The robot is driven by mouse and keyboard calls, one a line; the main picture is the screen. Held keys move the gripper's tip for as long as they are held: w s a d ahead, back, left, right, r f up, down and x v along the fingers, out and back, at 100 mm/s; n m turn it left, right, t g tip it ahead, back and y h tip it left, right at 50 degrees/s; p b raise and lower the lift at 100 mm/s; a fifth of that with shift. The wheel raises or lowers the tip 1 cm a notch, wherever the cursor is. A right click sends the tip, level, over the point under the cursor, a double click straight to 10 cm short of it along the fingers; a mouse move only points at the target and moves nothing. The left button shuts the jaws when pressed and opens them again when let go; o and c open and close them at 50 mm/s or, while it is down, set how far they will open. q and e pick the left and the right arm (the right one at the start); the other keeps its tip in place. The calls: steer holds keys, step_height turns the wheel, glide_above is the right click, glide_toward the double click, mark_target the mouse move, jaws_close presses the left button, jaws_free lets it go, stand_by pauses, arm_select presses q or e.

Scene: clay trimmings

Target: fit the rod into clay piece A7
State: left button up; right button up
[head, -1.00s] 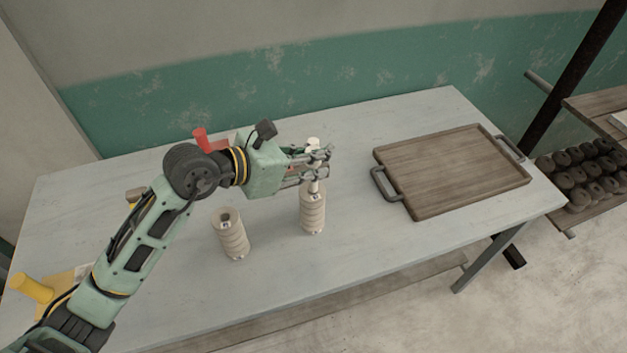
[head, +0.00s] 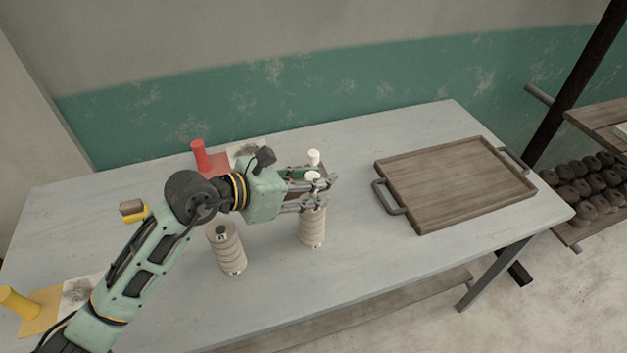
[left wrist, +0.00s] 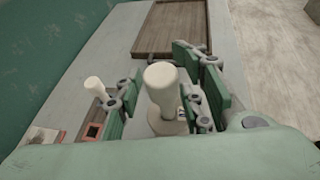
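Two pale ribbed clay pieces stand upright on the table in the head view. The left one (head: 228,252) has a dark hole in its top. The right one (head: 312,232) is under my left gripper (head: 318,192); labels are too small to read, so I cannot tell which is A7. A white rod with a rounded knob (head: 312,177) stands upright over the right piece, seemingly in its top. In the left wrist view the rod (left wrist: 160,95) is between my left gripper's green finger pads, with gaps visible; the gripper looks open. My right gripper is out of view.
Another white peg (head: 313,157) stands behind the gripper. A wooden tray (head: 455,185) with dark handles lies to the right. A red cylinder (head: 199,154) is at the back, a yellow one (head: 18,304) front left. The table between is clear.

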arm_select(q)
steer(key=shift+r, duration=0.1)
steer(key=shift+r, duration=0.15)
steer(key=b+v, duration=0.2)
steer(key=v, duration=1)
stand_by(0.3)
